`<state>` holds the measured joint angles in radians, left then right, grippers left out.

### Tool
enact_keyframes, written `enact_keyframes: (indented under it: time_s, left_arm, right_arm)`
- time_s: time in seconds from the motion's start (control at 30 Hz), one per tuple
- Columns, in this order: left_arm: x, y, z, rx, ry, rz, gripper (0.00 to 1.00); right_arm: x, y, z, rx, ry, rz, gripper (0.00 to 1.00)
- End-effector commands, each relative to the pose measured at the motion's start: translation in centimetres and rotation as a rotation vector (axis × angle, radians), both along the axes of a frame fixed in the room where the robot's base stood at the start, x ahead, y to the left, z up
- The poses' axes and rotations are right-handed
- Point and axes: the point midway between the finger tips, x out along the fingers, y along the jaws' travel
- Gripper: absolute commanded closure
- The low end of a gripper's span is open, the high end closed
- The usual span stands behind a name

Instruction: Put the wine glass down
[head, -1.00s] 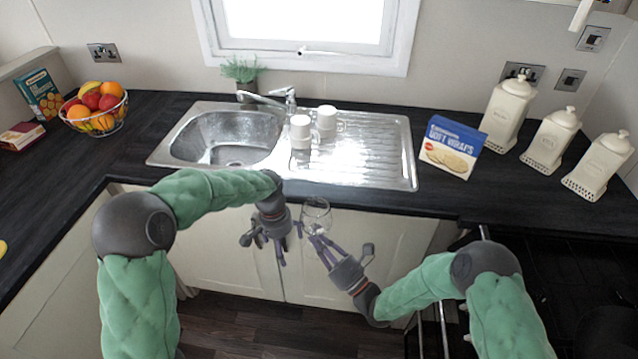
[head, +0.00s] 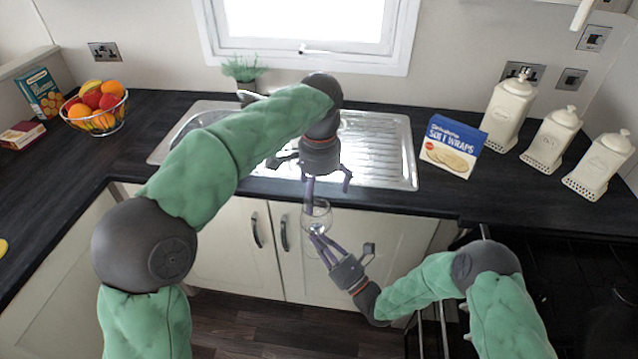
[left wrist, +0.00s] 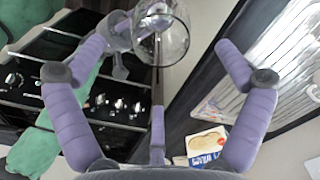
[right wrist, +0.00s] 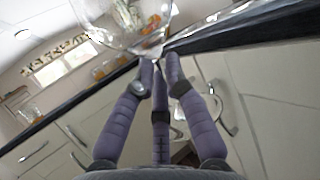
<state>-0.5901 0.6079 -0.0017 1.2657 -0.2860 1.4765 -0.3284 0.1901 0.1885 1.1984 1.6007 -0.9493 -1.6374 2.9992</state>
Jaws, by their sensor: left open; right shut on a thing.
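A clear wine glass (head: 317,214) is held in front of the counter's front edge, before the white cupboard doors. My right gripper (head: 320,243) is shut on it from below right, seemingly at the stem. The glass bowl also shows in the left wrist view (left wrist: 161,40) and at the top of the right wrist view (right wrist: 125,22). My left gripper (head: 327,190) is open and empty, fingers pointing down, just above the glass near the sink's front edge. In the head view one left finger is close to the rim; I cannot tell whether they touch.
The steel sink and drainer (head: 385,150) lie behind, partly hidden by my left arm. A fruit bowl (head: 95,115) stands left. Bare dark counter (head: 400,200) runs along the front.

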Motion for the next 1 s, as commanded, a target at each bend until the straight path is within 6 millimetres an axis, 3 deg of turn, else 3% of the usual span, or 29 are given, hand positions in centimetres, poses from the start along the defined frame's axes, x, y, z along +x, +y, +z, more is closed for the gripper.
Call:
enact_keyframes:
  time_s: [0.5,0.7,1.0]
  left_arm:
    - [0.0,0.1,-8.3,0.001,0.001,0.002,0.0]
    - [0.0,0.0,-9.7,-0.002,-0.001,0.001,0.0]
    - [0.0,0.0,-9.9,-0.002,-0.001,0.001,0.0]
  right_arm:
    - [0.0,0.0,0.0,0.0,-0.001,0.0,1.0]
    - [0.0,0.0,0.0,0.0,-0.001,0.0,1.0]
    - [0.0,0.0,0.0,0.0,-0.001,0.0,1.0]
